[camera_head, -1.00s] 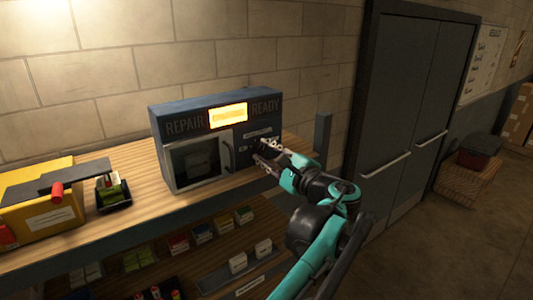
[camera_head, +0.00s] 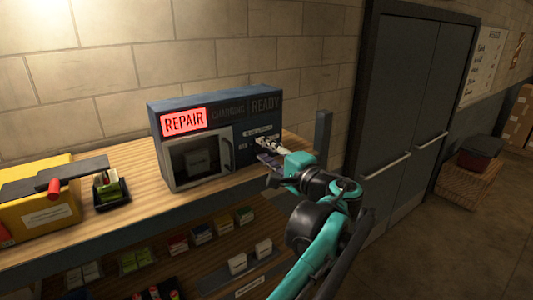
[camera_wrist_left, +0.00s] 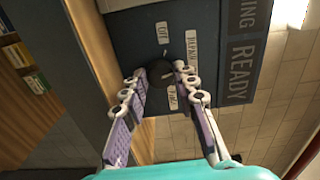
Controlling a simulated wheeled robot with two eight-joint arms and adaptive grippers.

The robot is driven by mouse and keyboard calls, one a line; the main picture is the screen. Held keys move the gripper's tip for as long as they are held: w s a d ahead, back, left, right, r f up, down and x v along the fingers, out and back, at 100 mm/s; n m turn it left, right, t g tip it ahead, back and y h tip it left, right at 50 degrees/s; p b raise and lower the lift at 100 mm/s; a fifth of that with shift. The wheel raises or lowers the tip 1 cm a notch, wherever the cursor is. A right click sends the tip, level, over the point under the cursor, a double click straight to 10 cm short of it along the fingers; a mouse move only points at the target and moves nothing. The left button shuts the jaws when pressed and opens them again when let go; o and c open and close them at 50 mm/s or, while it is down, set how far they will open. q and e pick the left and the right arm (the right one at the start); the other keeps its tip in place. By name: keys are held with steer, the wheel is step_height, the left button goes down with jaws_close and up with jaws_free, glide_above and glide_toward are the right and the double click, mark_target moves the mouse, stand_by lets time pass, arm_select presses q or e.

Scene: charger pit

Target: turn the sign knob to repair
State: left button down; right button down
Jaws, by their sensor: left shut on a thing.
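The dark box-shaped charger (camera_head: 215,100) stands on the wooden shelf with its sign panel along the top. The red REPAIR sign (camera_head: 184,121) is lit; the CHARGING and READY signs are dark. My left gripper (camera_head: 264,149) is at the right side of the box front, below READY. In the left wrist view, my left gripper (camera_wrist_left: 160,72) has its fingertips on both sides of the dark round knob (camera_wrist_left: 157,76), shut on it. Small white labels surround the knob. In the head view the fingers hide the knob. My right gripper is not in view.
A yellow box (camera_head: 40,205) and a small black tray (camera_head: 112,203) with green items stand left on the shelf (camera_head: 140,212). Small cartons fill the lower shelf. A dark post (camera_head: 323,135) rises right of the charger, before grey double doors (camera_head: 400,110).

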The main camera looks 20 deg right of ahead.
arm_select(q)
steer(key=shift+n, duration=0.7)
steer(key=shift+f, duration=0.1)
steer(key=c, duration=1.2)
jaws_free()
steer(key=v, duration=1.2)
